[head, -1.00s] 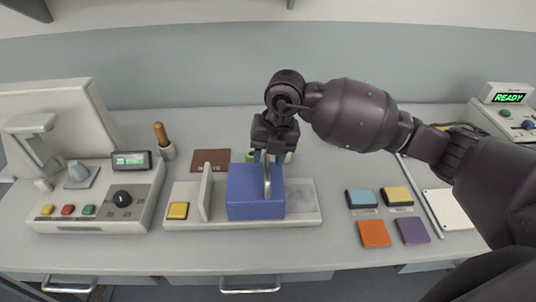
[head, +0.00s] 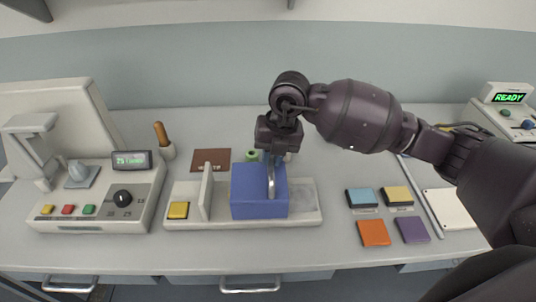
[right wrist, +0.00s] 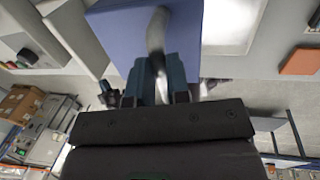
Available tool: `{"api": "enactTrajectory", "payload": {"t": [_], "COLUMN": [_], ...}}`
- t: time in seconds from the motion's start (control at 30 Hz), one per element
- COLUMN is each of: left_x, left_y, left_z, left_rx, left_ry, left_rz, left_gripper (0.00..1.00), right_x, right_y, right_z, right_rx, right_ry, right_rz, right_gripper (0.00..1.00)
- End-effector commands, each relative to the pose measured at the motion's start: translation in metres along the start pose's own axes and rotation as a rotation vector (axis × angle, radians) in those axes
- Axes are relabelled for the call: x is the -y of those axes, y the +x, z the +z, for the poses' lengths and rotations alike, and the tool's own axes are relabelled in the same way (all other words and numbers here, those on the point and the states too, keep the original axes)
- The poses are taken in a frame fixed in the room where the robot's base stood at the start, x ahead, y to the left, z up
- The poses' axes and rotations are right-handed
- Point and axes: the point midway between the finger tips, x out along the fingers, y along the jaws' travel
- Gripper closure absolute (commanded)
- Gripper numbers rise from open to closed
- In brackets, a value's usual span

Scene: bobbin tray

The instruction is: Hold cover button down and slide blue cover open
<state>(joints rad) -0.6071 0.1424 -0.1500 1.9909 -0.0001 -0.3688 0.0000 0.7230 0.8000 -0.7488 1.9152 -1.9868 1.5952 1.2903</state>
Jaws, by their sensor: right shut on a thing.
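The blue cover (head: 250,200) is a box-shaped lid with a pale arched handle (head: 271,184), standing on a long light-grey base (head: 303,208). My right gripper (head: 271,158) is shut on the handle, coming from behind and above. In the right wrist view its blue-grey fingers (right wrist: 159,72) close around the handle (right wrist: 156,30), with the blue cover (right wrist: 110,30) beneath. The yellow cover button (head: 178,210) is at the left end of the base, and nothing touches it. My left gripper is not in view. What lies under the cover is hidden.
An upright pale plate (head: 206,192) stands between button and cover. A control console (head: 97,208) with a black knob is to the left. Blue, yellow, orange and purple pieces (head: 374,233) lie to the right. The base's right end is bare.

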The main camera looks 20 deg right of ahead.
Motion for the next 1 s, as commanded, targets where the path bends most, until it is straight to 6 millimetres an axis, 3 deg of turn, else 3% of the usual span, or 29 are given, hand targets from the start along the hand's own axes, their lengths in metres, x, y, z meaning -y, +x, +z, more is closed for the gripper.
{"api": "enactTrajectory", "payload": {"t": [0.2,0.37,0.77,0.8,0.97,1.0], "left_x": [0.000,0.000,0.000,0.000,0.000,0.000], "left_y": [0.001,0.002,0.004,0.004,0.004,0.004], "left_z": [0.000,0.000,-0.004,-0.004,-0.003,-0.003], "left_rx": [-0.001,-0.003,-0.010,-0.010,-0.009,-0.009], "left_ry": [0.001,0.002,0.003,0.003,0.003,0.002], "left_rz": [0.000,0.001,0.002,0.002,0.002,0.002], "left_gripper": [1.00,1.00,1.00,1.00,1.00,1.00], "right_x": [0.040,0.060,0.066,0.066,0.066,0.066], "right_y": [-0.007,-0.011,-0.013,-0.013,-0.013,-0.013], "right_z": [0.001,0.000,0.000,0.000,0.000,0.000], "right_rx": [0.001,0.000,0.000,0.000,0.000,0.000], "right_ry": [0.004,0.003,0.000,0.000,0.000,0.000], "right_rz": [-0.004,-0.004,-0.001,-0.001,-0.001,-0.001], "right_gripper": [1.00,1.00,1.00,0.82,0.58,0.58]}}
